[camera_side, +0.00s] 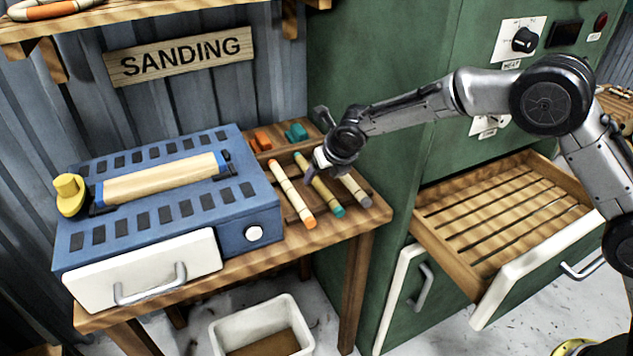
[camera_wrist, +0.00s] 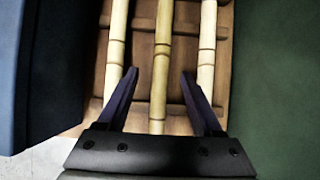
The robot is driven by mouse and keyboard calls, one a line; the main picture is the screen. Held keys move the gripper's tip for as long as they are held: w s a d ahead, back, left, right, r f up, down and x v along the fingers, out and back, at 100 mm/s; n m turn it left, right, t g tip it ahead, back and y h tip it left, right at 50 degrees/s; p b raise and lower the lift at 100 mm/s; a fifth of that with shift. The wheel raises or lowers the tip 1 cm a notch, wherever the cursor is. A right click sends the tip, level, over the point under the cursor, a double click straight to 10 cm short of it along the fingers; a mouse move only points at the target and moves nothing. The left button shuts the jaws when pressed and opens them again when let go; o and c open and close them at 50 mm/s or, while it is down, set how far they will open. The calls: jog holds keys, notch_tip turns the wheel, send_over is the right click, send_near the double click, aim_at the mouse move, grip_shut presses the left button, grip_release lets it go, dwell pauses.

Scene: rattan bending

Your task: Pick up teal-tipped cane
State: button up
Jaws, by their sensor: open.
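The teal-tipped cane (camera_side: 324,193) lies on a wooden rack on the sanding bench, between the orange-tipped cane (camera_side: 292,194) and the grey-tipped cane (camera_side: 354,188). My gripper (camera_side: 311,168) is above the rack near the far part of the canes. In the wrist view, the middle cane (camera_wrist: 161,70) runs between the two fingers of my gripper (camera_wrist: 159,77), which is open and empty. One cane (camera_wrist: 115,55) shows to the left of the fingers and another (camera_wrist: 207,50) to the right. The coloured tips are out of the wrist view.
A blue sanding machine (camera_side: 245,212) stands left of the rack. A green cabinet (camera_side: 400,120) rises close on the right, with its slatted drawer (camera_side: 500,200) pulled open. Orange and teal pieces (camera_side: 296,132) lie behind the canes. A white bin (camera_side: 262,322) stands below.

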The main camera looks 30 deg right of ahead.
aim_at(318, 180)
jog(key=x, duration=0.4)
jog(key=shift+d, duration=0.1)
jog(key=shift+r, duration=0.1)
grip_shut()
